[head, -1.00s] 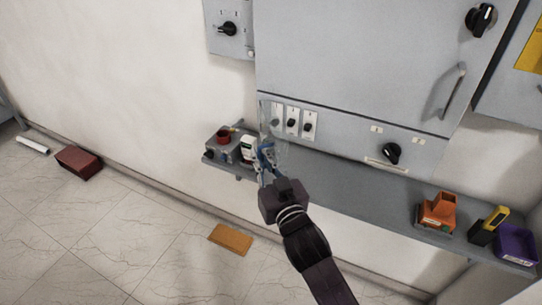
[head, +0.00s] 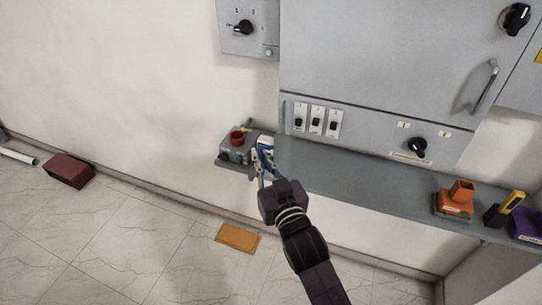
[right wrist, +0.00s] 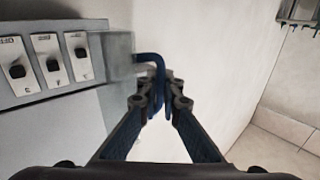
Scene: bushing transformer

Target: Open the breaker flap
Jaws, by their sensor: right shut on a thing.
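My right gripper (head: 262,166) is shut on the blue bent handle (right wrist: 152,62) of the breaker flap. The flap (right wrist: 119,56) is a pale translucent panel, seen beside the breakers in the right wrist view. It stands swung out from the cabinet front, to the left of the breakers in the head view, where it is hard to make out. The three breakers (head: 316,120) are white plates with black switches, uncovered in the head view. They also show in the right wrist view (right wrist: 51,64). My left gripper is not in view.
A grey shelf (head: 360,181) runs below the cabinet (head: 390,62). A grey box with a red button (head: 237,139) stands on its left end, close to my gripper. An orange device (head: 457,200) stands at its right. The wall lies to the left.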

